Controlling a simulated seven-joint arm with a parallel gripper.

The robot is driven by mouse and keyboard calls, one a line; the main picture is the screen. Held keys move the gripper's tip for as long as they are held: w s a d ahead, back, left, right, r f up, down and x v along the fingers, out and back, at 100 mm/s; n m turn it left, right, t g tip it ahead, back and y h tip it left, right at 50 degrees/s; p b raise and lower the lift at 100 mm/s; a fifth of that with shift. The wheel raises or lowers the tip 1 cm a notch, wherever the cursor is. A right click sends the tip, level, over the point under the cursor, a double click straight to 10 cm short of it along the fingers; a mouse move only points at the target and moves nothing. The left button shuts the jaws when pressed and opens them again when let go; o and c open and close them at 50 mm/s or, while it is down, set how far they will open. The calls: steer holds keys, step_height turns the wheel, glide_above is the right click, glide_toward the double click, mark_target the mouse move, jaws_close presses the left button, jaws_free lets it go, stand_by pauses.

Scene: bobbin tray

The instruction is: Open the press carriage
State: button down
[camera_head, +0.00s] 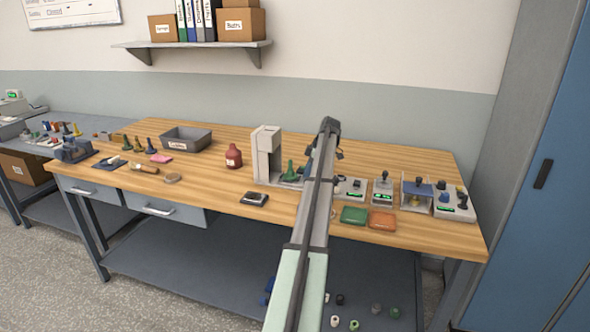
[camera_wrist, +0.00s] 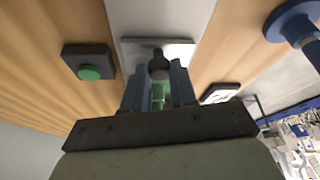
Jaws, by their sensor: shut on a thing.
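The press (camera_head: 266,152) is a light grey upright column with a low base on the workbench, left of my arm. A green cone-shaped piece (camera_head: 291,173) stands at its base. My arm hides part of the base's right side, and my gripper's fingertips cannot be made out in the head view. In the wrist view my gripper (camera_wrist: 158,84) is shut on a dark round-topped knob (camera_wrist: 158,66). Behind the knob lies a light grey plate (camera_wrist: 130,48), probably the press carriage. A green strip shows between the fingers; I cannot tell what it is. How far the carriage is open is unclear.
A dark box with a green button (camera_wrist: 88,66) is left of the fingers in the wrist view. A blue round-ended thing (camera_wrist: 290,22) is at upper right.

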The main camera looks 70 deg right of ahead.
steer(key=shift+s, duration=1.45)
steer(key=c, duration=0.9)
jaws_free()
steer(key=shift+r, duration=0.1)
steer(key=v, duration=1.3)
steer(key=shift+s+r, duration=0.15)
steer(key=shift+r, duration=0.1)
